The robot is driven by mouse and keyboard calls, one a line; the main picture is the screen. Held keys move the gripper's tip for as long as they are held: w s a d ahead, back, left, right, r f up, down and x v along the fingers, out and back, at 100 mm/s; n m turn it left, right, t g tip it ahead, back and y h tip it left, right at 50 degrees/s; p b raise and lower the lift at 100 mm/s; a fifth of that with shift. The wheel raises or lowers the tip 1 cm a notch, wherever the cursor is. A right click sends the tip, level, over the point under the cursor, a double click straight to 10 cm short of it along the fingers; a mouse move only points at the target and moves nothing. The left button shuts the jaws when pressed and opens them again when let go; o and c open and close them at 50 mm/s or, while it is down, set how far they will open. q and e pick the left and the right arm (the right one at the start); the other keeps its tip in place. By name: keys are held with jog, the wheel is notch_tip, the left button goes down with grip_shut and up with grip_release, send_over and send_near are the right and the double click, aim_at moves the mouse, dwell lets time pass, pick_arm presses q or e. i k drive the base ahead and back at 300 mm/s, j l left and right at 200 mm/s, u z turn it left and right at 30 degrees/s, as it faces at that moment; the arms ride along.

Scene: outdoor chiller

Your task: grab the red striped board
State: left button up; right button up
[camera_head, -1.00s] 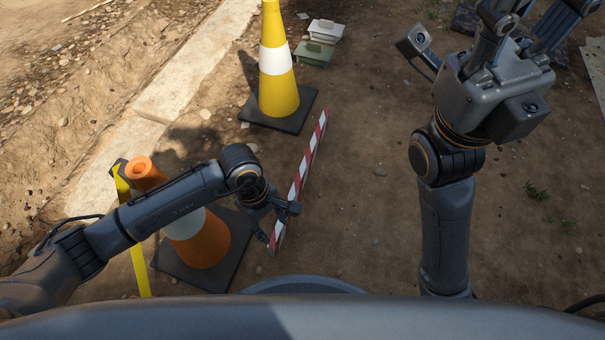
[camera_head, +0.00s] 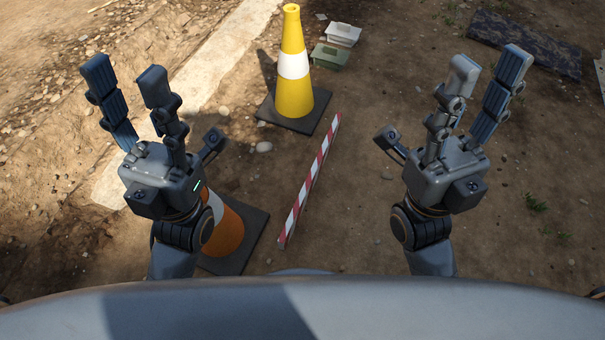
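The red and white striped board (camera_head: 311,178) lies on the dirt between my two grippers. It runs from near the yellow cone down towards my body, and nothing covers it. My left gripper (camera_head: 163,107) is raised to the left of the board, fingers spread and pointing away from me, empty. My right gripper (camera_head: 437,110) is raised to the right of the board, fingers also spread and empty. Neither gripper touches the board.
A yellow and white cone (camera_head: 294,92) stands beyond the board's far end. An orange cone (camera_head: 227,228) stands left of its near end, partly hidden by my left arm. Green and white boxes (camera_head: 330,55) and a dark patterned mat (camera_head: 525,40) lie farther back. Dirt right of the board is clear.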

aim_at(292, 222)
jog(key=i+l+u, duration=0.1)
jog(key=u, duration=0.35)
jog(key=i+l+u, duration=0.1)
jog(key=l+u, duration=0.5)
jog(key=u, duration=0.25)
jog(key=l+u, duration=0.3)
jog(key=l, duration=1.4)
